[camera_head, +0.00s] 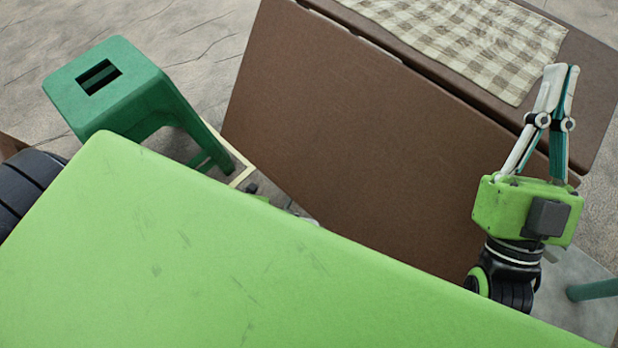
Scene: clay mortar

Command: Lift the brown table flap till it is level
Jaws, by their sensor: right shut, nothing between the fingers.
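The brown table flap (350,130) hangs down steeply from the near edge of the brown table (596,100). Its lower part is hidden behind my green body. My right gripper (562,72) points up the picture at the flap's right end, with its fingers shut and nothing between them. The fingers overlap the right part of the flap and the table top in the picture. I cannot tell whether they touch the flap. My left gripper is not in view.
A checked cloth (480,38) lies on the table top. A green stool (125,85) stands left of the flap. A green bar (594,289) shows at the lower right. Bare floor (215,30) shows between the stool and the table.

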